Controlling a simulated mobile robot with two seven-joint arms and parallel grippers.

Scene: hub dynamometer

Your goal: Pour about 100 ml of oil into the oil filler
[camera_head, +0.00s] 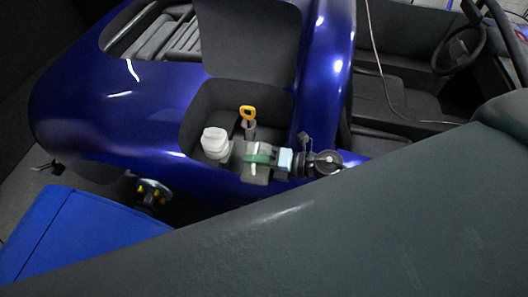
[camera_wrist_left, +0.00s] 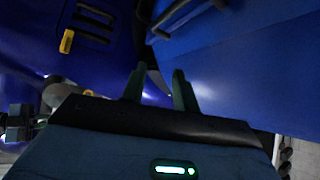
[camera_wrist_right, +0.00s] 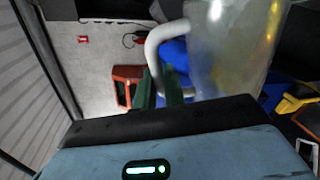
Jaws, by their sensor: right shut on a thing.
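In the right wrist view, my right gripper (camera_wrist_right: 160,88) is shut on the pale curved handle of a clear jug (camera_wrist_right: 235,45). Yellowish liquid shows in the jug; its level is unclear. My left gripper (camera_wrist_left: 158,85) is open and empty in the left wrist view. In the head view, an open compartment in the blue car holds a yellow-handled dipstick (camera_head: 247,113), a white-capped reservoir (camera_head: 215,142), a green-banded part (camera_head: 258,158) and a round black cap (camera_head: 327,160). I cannot tell which part is the oil filler. The jug does not show there.
A large dark arm link of mine covers the lower right of the head view. A blue cabinet (camera_head: 75,235) stands at lower left, by the blue car body (camera_head: 120,110). The car's seat and steering wheel (camera_head: 458,47) are at upper right. A red-orange object (camera_wrist_right: 127,82) lies below the right gripper.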

